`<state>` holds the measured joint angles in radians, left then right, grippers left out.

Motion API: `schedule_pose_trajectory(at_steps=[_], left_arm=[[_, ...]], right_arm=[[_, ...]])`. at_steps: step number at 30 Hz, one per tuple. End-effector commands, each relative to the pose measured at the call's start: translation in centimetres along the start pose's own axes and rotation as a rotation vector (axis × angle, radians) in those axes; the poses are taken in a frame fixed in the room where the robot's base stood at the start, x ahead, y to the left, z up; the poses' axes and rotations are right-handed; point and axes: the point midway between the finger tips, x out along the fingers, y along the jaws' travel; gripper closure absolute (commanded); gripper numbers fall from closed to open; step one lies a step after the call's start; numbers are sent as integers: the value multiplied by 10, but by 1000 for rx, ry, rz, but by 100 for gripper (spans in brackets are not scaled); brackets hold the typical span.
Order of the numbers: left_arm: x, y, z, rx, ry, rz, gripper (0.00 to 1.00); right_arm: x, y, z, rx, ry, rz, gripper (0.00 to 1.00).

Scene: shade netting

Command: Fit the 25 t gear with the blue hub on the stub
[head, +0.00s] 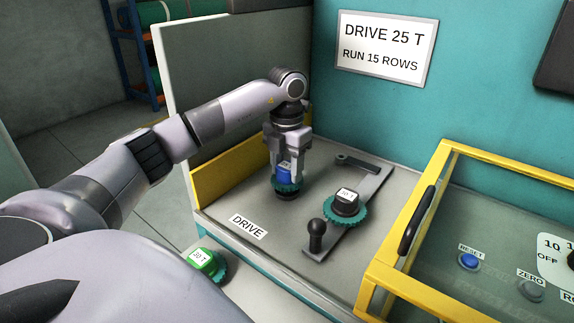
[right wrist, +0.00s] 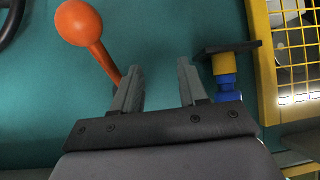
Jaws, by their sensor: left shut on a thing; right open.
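My left gripper (head: 287,160) points down and is shut on the hub. A dark round piece, seemingly the stub (head: 286,196), shows directly below the gear at the DRIVE label (head: 248,227). The gear looks upright and in line with it; I cannot tell whether it is seated or just above. My right gripper (right wrist: 158,72) is open and empty in the right wrist view.
A black-hubbed gear (head: 332,212) sits on the grey swing arm (head: 365,190) beside a black knob (head: 317,236). A green-hubbed gear (head: 204,263) lies lower front. A yellow-framed guard (head: 406,228) stands right. An orange-knobbed lever (right wrist: 78,22) is near my right gripper.

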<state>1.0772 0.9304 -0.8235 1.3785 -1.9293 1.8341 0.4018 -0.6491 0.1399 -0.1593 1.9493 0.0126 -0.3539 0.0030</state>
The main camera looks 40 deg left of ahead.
Motion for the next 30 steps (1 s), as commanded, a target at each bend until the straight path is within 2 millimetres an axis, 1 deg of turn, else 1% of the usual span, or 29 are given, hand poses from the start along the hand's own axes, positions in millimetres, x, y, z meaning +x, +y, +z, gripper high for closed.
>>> schedule_pose_trajectory(at_steps=[6, 28, 29, 30], left_arm=[[5, 0, 0, 0, -3, -1, 100], [8, 0, 0, 0, -1, 0, 100], [8, 0, 0, 0, -1, 0, 48], [8, 0, 0, 0, -1, 0, 34]], right_arm=[[2, 0, 2, 0, 0, 0, 57], [0, 0, 0, 0, -1, 0, 57], [0, 0, 0, 0, 0, 0, 57], [0, 0, 0, 0, -1, 0, 57]])
